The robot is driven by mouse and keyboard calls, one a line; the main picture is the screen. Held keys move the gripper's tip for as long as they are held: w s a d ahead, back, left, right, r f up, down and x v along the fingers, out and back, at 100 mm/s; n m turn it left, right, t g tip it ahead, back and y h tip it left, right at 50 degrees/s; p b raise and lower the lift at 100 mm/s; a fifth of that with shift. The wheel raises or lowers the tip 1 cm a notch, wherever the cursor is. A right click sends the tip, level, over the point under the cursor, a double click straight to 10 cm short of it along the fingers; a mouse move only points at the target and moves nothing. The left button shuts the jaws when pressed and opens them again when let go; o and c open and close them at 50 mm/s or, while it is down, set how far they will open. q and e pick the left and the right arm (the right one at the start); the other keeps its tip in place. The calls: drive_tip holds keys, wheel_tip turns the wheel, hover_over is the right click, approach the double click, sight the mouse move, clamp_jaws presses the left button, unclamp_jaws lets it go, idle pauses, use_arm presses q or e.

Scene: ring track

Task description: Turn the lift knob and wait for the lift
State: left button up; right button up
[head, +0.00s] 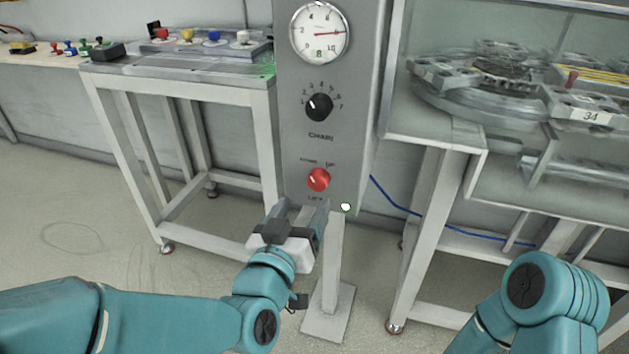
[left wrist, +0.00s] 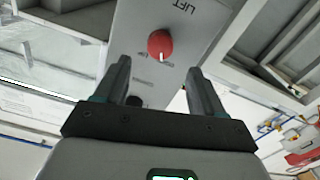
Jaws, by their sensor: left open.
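The red lift knob (head: 318,180) sits low on the grey control panel (head: 293,140), under the black knob marked CHART or similar. My left gripper (head: 304,204) is open and empty, just below and slightly left of the red knob in the head view. In the left wrist view, the red knob (left wrist: 160,45) lies ahead of and between the two open fingers (left wrist: 157,85), apart from them. Its white pointer mark and the LIFT label show there. My right arm shows at the lower right of the head view; its gripper is out of view.
A round gauge (head: 319,33) and a black knob (head: 319,107) are higher on the panel. A glass-fronted bench (head: 450,150) stands right, with a blue cable (head: 393,200) below. The panel's post and foot plate (head: 328,312) stand beneath.

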sight(316, 183)
use_arm(q)
drive_tip(key=x, duration=0.7)
drive_tip(key=shift+w, duration=0.15)
drive_tip(key=c, duration=1.1)
drive_tip(key=shift+o, duration=0.2)
